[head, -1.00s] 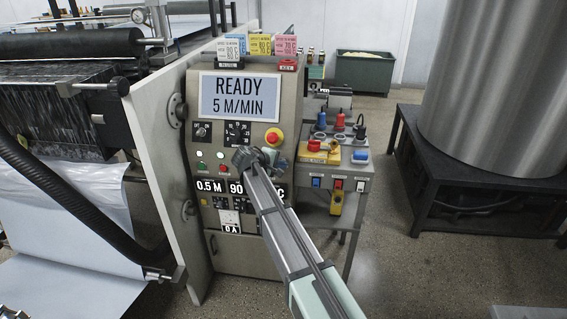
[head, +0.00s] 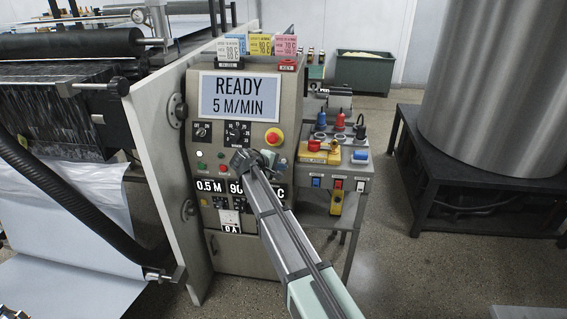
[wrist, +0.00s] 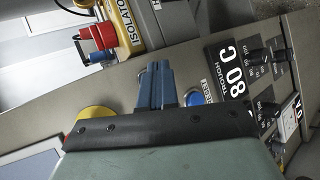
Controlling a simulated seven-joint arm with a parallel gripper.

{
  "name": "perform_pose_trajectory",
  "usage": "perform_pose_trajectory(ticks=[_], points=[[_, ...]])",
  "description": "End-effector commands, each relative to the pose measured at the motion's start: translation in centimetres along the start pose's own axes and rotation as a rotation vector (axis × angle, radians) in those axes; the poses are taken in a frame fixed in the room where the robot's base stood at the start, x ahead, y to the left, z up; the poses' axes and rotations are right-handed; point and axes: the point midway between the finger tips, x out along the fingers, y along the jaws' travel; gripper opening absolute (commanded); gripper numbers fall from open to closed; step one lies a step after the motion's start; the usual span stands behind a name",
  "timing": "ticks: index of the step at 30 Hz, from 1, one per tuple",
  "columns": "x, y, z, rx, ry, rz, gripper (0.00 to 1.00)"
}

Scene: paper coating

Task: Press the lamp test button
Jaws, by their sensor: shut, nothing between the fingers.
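The control panel (head: 245,110) is a beige cabinet front with a screen reading "READY 5 M/MIN". No lamp test label is readable, so I cannot tell which button it names. Below the screen are small green (head: 201,167) and red (head: 222,168) buttons and a white one (head: 200,154). My gripper (head: 240,161) is in front of the panel's right-middle part, hiding some controls there. In the wrist view my gripper (wrist: 157,80) is shut and empty, its fingers close to the panel face. A blue round button (wrist: 194,98) shows just right of the fingers, its label partly hidden.
A red emergency stop (head: 273,138) on a yellow base sits above my gripper. Number displays (head: 208,186) lie below it. A grey side table (head: 345,172) with coloured connectors stands right of the panel.

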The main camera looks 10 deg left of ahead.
Motion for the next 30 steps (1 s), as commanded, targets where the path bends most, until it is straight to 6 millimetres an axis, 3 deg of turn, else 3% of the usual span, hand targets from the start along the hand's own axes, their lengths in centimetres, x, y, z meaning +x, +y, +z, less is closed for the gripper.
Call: perform_pose_trajectory(ticks=[30], points=[[-3.5,-2.5,2.5,0.0,0.0,0.0,0.0]])
